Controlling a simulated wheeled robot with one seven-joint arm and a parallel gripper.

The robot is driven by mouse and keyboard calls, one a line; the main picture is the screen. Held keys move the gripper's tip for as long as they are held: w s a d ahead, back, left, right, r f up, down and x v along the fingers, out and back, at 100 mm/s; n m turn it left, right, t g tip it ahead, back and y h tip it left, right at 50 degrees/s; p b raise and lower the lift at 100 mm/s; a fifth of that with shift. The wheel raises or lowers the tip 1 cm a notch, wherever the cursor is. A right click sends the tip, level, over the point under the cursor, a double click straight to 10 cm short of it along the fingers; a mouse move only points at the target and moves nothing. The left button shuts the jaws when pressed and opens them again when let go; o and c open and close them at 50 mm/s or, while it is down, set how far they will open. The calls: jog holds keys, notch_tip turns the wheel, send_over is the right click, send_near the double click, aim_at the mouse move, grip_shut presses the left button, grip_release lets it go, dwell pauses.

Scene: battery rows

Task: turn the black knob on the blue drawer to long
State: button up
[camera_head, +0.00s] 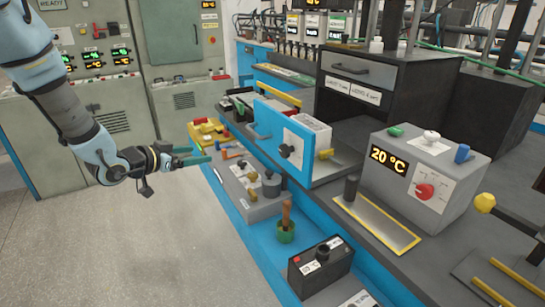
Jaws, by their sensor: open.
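The blue drawer (270,131) stands pulled out from the bench, its blue front facing left. A black knob (288,151) sits on a white label plate (299,140) on that front. The markings around the knob are too small to read, so I cannot tell its setting. A blue handle (262,131) is to the left of the knob. My gripper (201,155) is open, left of the drawer front and at about the knob's height in the picture. Its fingers point right, apart from the knob, and nothing shows between them.
Below the drawer, a lower shelf holds a grey box (245,190) with knobs, a green pot with a brown handle (286,226) and a black battery (320,268). A grey unit showing 20 °C (423,175) stands on the bench at right. The floor at left is clear.

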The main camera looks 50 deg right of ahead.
aim_at(282, 150)
jog(key=s+d+m+g+h, duration=0.1)
jog(key=s+d+m+g, duration=0.2)
jog(key=s, duration=0.4)
jog(key=s+d+m+g+h, duration=0.1)
jog(key=s+d+g+h, duration=0.1)
jog(key=s+d+g, duration=0.3)
jog(key=shift+t, duration=0.3)
jog(key=p+x, duration=0.1)
jog(key=x, duration=0.2)
jog(key=s+p+x, duration=0.1)
jog(key=x, duration=0.2)
jog(key=p+x, duration=0.1)
jog(key=x, duration=0.2)
jog(key=shift+s+f, duration=0.2)
jog(key=shift+s, duration=0.2)
grip_shut()
